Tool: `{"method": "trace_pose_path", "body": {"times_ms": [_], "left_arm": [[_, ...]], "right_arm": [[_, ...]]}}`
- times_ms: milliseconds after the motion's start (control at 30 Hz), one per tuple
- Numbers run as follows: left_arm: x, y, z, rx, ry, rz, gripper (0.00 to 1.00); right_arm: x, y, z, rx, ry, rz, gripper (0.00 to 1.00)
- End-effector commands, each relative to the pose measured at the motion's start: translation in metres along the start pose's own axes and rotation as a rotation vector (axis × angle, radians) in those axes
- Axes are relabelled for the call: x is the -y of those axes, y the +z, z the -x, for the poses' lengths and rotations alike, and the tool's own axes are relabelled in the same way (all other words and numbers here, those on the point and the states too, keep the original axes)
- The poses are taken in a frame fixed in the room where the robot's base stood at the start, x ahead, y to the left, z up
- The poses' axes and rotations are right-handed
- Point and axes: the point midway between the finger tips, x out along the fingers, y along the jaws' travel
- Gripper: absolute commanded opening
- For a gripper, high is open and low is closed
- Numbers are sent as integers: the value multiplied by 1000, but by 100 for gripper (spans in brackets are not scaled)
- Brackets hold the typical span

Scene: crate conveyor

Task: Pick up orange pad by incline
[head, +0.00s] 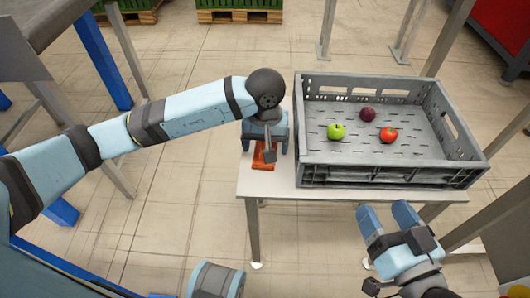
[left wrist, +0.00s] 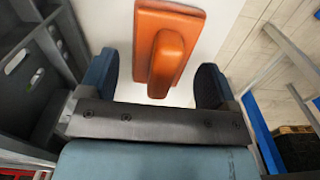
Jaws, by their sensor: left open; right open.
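The orange pad (head: 264,157) lies on the white table (head: 264,186), left of the grey crate. It shows in the left wrist view (left wrist: 176,22) as a flat orange base with a raised orange handle (left wrist: 165,62). My left gripper (head: 264,143) is above the pad and hides part of it in the head view. In the left wrist view my left gripper (left wrist: 160,85) is open, with one finger on each side of the handle and gaps to it. My right gripper (head: 386,215) is open and empty, in front of the table's right part.
The grey crate (head: 390,174) stands on the table right beside the pad and holds a green apple (head: 336,131), a dark plum-like fruit (head: 368,114) and a red fruit (head: 388,135). Its left wall is close to my left gripper. Tiled floor lies left of the table.

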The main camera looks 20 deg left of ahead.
Motion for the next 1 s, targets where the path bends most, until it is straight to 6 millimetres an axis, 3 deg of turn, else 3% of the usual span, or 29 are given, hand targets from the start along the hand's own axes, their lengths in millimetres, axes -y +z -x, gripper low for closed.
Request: {"method": "trace_pose_path", "body": {"times_ms": [67, 300, 733, 1000], "left_arm": [[0, 0, 0, 0, 0, 0, 83], [0, 0, 0, 0, 0, 0, 29], [0, 0, 9, -1, 0, 0, 29], [0, -1, 53, -4, 1, -1, 29]], "right_arm": [[0, 0, 0, 0, 0, 0, 70], [0, 0, 0, -1, 0, 0, 70], [0, -4, 0, -6, 1, 1, 70], [5, -27, 2, -78, 8, -3, 70]]}}
